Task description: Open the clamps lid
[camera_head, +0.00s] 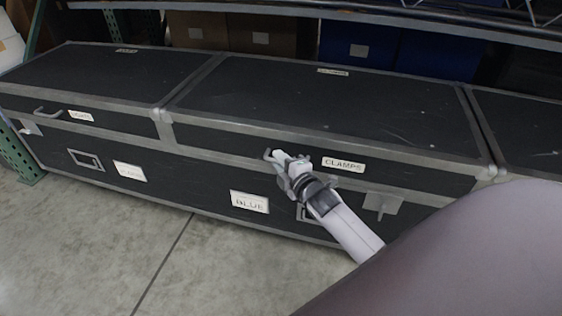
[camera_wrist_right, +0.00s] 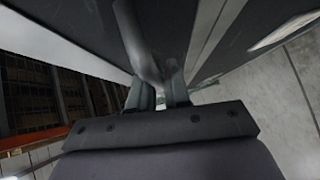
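The clamps lid (camera_head: 330,98) is the dark, grey-edged top of the middle case and lies closed on its lower box. A white CLAMPS label (camera_head: 343,164) is on its front. The lid's grey handle (camera_head: 267,155) sticks out left of the label, partly covered by my right gripper (camera_head: 287,160). In the right wrist view the handle (camera_wrist_right: 138,42) runs down to the fingers of my right gripper (camera_wrist_right: 158,92), which are close together around its bent end. The fingers look shut on it, though the contact is partly hidden. My left gripper is out of view.
A similar closed case with its own handle (camera_head: 47,112) adjoins on the left, another on the right. A BLUE label (camera_head: 249,201) and a latch (camera_head: 382,205) are on the middle case's front. Shelving with blue bins (camera_head: 360,44) stands behind. The concrete floor (camera_head: 90,250) in front is clear.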

